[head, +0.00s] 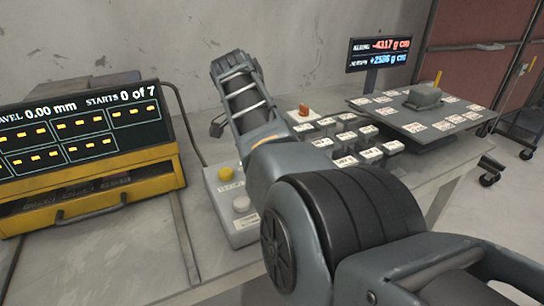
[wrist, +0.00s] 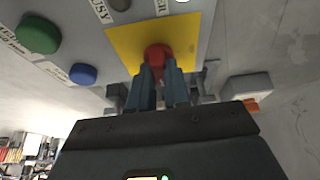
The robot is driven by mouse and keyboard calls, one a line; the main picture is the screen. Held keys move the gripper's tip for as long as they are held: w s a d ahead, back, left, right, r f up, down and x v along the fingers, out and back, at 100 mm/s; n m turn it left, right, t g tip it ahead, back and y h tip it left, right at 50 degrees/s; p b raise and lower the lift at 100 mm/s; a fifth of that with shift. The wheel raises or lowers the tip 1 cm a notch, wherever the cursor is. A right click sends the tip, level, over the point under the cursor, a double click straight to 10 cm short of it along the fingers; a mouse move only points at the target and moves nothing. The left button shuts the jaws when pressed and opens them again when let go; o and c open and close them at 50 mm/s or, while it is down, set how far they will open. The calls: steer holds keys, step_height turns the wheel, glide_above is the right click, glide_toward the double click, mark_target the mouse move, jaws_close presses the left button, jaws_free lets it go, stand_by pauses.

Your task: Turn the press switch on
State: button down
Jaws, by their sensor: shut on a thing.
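A red switch knob (wrist: 157,54) stands on a yellow plate (wrist: 190,42) on a grey control panel in the wrist view. It looks like the press switch, but I see no readable label naming it. My gripper (wrist: 159,76) has its two dark blue-grey fingers closed on either side of the knob, near its base. In the head view my arm reaches over the table, and the gripper and this knob cannot be made out behind it.
Green (wrist: 38,35) and blue (wrist: 83,74) buttons sit left of the plate. In the head view, a yellow-framed display (head: 85,135) stands left, a box with yellow and white buttons (head: 232,200) beside my arm, and small labelled blocks (head: 345,138) and a card-covered board (head: 412,120) right.

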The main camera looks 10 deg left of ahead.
stand_by(0.4)
steer(key=c, duration=1.1)
jaws_free()
steer(key=v, duration=0.7)
steer(key=shift+a+r, duration=0.1)
steer(key=shift+r, duration=0.3)
steer(key=shift+s, duration=0.1)
